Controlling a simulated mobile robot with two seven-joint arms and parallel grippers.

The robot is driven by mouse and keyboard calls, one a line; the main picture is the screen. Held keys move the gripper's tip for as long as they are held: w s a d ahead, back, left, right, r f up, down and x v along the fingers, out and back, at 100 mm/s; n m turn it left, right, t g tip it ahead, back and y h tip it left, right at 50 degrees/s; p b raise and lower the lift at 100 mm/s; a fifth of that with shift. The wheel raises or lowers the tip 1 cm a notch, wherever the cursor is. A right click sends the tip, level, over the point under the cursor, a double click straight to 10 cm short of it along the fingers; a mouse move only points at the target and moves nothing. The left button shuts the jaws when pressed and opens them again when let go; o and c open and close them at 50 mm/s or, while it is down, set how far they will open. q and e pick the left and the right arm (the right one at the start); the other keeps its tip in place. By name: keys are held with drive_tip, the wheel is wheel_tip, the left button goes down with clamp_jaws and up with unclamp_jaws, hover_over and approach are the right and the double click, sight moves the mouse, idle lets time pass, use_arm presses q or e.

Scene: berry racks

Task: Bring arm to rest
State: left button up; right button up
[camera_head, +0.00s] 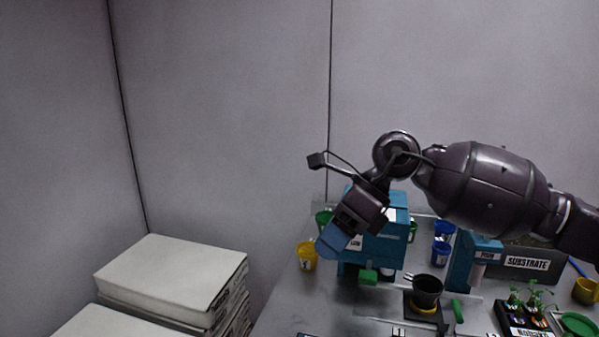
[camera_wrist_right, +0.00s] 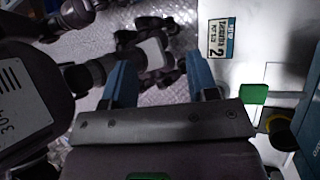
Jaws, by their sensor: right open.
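My right arm comes in from the right in the head view, raised above the table. Its gripper (camera_head: 330,240) points down and left, in front of the blue machine's left side. In the right wrist view the two blue fingers of my right gripper (camera_wrist_right: 160,85) stand wide apart with nothing between them, so it is open and empty. Parts of my own body show at the left of that view. My left gripper does not show in the head view.
The grey table (camera_head: 290,310) carries a blue machine (camera_head: 385,250), a yellow cup (camera_head: 307,257), a black pot (camera_head: 427,290), blue cups (camera_head: 441,250), a substrate box (camera_head: 528,264) and a seedling tray (camera_head: 522,318). White stacked slabs (camera_head: 170,275) stand left of the table, with a gap between.

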drive_tip(key=s+a+m+y, duration=0.5)
drive_tip(key=a+m+y, duration=0.15)
drive_tip(key=y, duration=0.45)
drive_tip(key=d+f+m+t+h, duration=0.8)
drive_tip(key=d+m+t+h, duration=0.15)
drive_tip(key=m, duration=0.85)
drive_tip(key=d+f+m+t+h, duration=0.8)
drive_tip(key=d+m+t, duration=0.25)
drive_tip(key=m, duration=0.75)
drive_tip(key=s+d+f+m+g+h, duration=0.1)
drive_tip(key=s+d+f+m+g, duration=0.2)
drive_tip(key=s+f+g, duration=0.35)
drive_tip(key=s+d+f+m+g, duration=0.2)
drive_tip(key=s+d+f+g, duration=0.15)
drive_tip(key=s, duration=0.65)
drive_tip(key=s+d+f+m+g+h, duration=0.1)
drive_tip(key=s+d+f+m+g, duration=0.25)
drive_tip(key=s+f, duration=0.35)
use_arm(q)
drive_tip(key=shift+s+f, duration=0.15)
use_arm(e)
drive_tip(key=w+a+f+n+t, duration=0.1)
drive_tip(key=w+f+t, duration=0.5)
drive_tip(key=f, duration=0.3)
drive_tip(key=shift+w+n+t+y, duration=0.2)
drive_tip(key=shift+n+t+y, duration=0.1)
drive_tip(key=shift+t+y, duration=0.25)
